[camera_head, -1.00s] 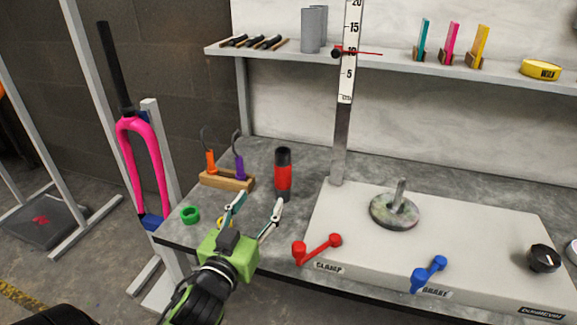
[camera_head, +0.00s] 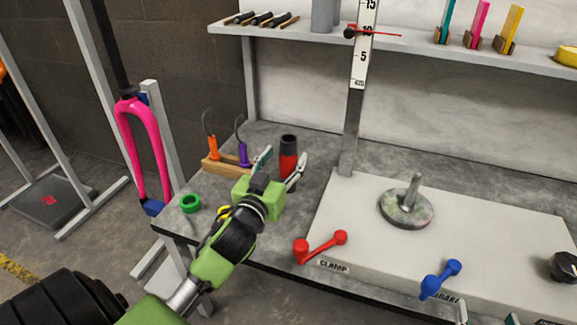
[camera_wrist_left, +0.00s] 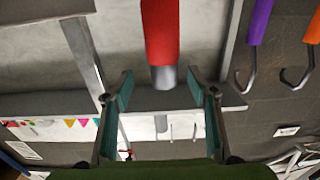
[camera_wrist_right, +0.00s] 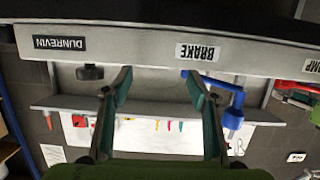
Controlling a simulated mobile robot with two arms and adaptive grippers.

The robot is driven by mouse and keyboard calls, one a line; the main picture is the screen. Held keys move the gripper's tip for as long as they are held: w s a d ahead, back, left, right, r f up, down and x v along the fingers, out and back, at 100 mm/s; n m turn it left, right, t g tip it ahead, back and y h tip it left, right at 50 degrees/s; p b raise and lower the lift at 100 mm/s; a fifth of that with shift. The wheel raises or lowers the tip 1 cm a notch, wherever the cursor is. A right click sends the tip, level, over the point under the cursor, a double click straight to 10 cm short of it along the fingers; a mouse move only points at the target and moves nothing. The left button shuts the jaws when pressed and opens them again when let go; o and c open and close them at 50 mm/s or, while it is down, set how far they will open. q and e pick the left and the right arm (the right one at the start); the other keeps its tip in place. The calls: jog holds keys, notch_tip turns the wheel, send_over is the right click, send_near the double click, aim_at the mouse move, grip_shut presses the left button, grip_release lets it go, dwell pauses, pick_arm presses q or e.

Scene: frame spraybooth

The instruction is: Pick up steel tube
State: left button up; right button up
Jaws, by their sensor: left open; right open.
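Two grey cylinders (camera_head: 322,16), which may be steel tubes, stand on the shelf at the top, cut off by the picture edge. An upright red cylinder with dark ends (camera_head: 288,158) stands on the bench. My left gripper (camera_head: 282,163) is open and empty, with its fingers pointing at the red cylinder. In the left wrist view the red cylinder (camera_wrist_left: 160,35) lies ahead of the gap between the fingers, apart from both. My right gripper (camera_wrist_right: 158,75) is open and empty, facing the front of the grey box; only its fingertips show at the head view's bottom right.
A wooden holder (camera_head: 226,165) with orange and purple hooked tools stands left of the red cylinder. A green ring (camera_head: 190,203) lies near the bench edge. The grey box (camera_head: 350,230) with red (camera_head: 320,247) and blue (camera_head: 440,279) levers fills the right side.

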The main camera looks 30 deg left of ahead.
aim_at(285, 154)
pick_arm(q)
jog(key=x, duration=0.1)
jog(key=b+x, duration=0.1)
jog(key=x, duration=0.3)
jog(key=shift+a+f, duration=0.3)
jog(key=shift+f, duration=0.1)
grip_shut()
jog(key=shift+r, duration=0.15)
pick_arm(e)
notch_tip(285, 154, up, 8)
jog(key=w+a+t+y, duration=0.1)
jog(key=t, duration=0.3)
jog(key=shift+a, duration=0.2)
